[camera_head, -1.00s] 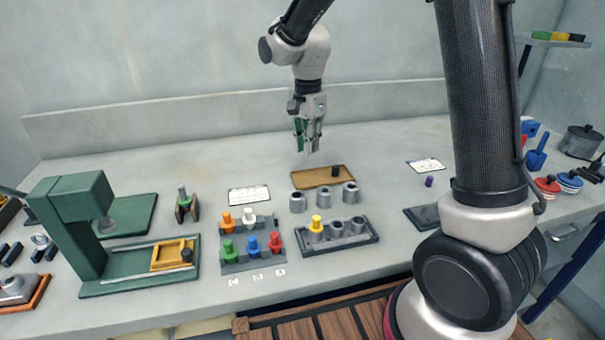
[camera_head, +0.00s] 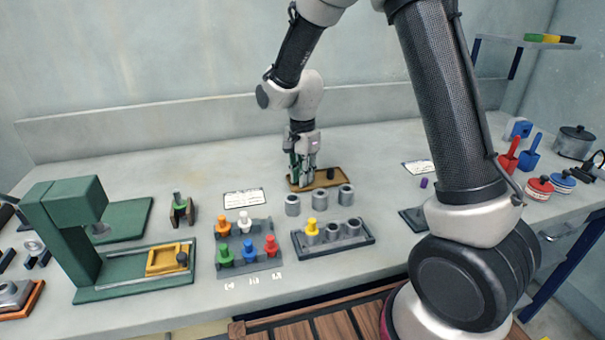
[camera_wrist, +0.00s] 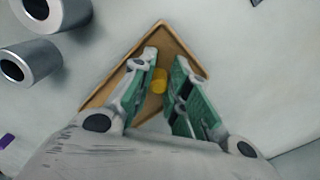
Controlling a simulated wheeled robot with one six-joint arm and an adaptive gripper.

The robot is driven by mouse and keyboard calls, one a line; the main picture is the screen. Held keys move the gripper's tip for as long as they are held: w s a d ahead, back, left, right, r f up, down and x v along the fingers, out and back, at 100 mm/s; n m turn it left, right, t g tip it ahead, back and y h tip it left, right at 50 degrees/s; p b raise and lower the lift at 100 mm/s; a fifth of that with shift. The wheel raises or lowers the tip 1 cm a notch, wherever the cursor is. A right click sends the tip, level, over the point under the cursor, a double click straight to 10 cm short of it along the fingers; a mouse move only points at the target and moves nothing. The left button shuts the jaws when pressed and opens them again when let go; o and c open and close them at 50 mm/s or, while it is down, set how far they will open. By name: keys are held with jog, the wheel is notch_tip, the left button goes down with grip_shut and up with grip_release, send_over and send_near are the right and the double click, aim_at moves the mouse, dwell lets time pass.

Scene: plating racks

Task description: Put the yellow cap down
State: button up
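The yellow cap (camera_wrist: 159,81) shows in the wrist view between the two green-padded fingers of my gripper (camera_wrist: 163,76) and nearly fills the gap between them. My gripper looks shut on it. In the head view, my gripper (camera_head: 302,178) points down over the left part of the brown tray (camera_head: 322,185), and the fingers hide the cap. The tray's rim also shows in the wrist view (camera_wrist: 187,42), below and around the fingers. Whether the cap touches the tray floor cannot be told.
Several grey cylinders (camera_head: 319,200) stand in front of the tray. Nearer are a grey rack with a yellow peg (camera_head: 311,227) and a rack of coloured pegs (camera_head: 249,250). The bench behind the tray is clear.

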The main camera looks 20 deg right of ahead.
dwell(0.3)
notch_tip(320, 180, up, 12)
jog(key=s+d+r+n+t, duration=0.2)
jog(key=s+d+r+n, duration=0.3)
jog(key=s+d+r, duration=0.4)
jog(key=s+d+n+t, duration=0.1)
jog(key=s+d+n, duration=0.2)
jog(key=s, duration=0.5)
jog(key=s+d+n+t, duration=0.1)
jog(key=s+d+n, duration=0.3)
jog(key=s, duration=0.5)
jog(key=shift+s+d+f, duration=0.15)
jog(key=shift+d+f, duration=0.05)
jog(key=shift+d, duration=0.15)
